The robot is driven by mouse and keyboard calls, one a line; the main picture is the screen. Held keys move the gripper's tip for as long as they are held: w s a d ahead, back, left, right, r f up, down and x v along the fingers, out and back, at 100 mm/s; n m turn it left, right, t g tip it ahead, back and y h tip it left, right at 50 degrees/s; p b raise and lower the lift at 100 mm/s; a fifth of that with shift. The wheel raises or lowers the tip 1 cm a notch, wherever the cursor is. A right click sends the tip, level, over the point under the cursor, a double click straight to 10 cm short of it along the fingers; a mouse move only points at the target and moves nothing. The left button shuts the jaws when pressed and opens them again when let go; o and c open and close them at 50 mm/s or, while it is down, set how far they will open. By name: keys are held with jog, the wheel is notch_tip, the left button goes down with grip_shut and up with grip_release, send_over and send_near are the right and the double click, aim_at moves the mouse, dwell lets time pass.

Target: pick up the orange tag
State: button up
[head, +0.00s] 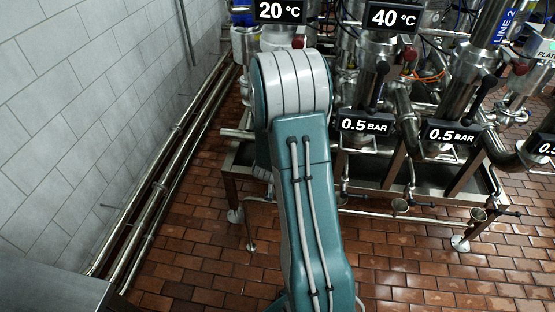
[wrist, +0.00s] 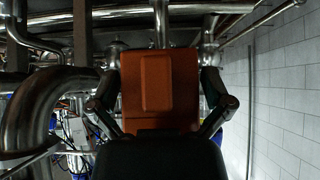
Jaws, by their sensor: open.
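The orange tag (wrist: 158,110) is a flat, upright-looking rectangular piece with a raised middle panel, in the centre of the wrist view. My gripper (wrist: 160,82) is open, with one dark finger on each side of the tag. The tag lies between the fingers in the picture; I cannot tell how far it is from them in depth. The dark gripper body covers the lower edge of the view. In the head view my arm blocks the sight of my gripper, and I cannot make out the tag there.
Steel pipes and valves crowd the right of the head view, with pressure displays (head: 365,125) and temperature displays (head: 394,17). A large bent pipe (wrist: 35,110) stands left in the wrist view. A tiled wall (wrist: 288,100) is at right. Brick floor (head: 400,265) shows open in front.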

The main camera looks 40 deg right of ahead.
jog(key=shift+d, duration=0.1)
jog(key=shift+c, duration=0.3)
jog(key=c, duration=0.9)
jog(key=shift+r, duration=0.1)
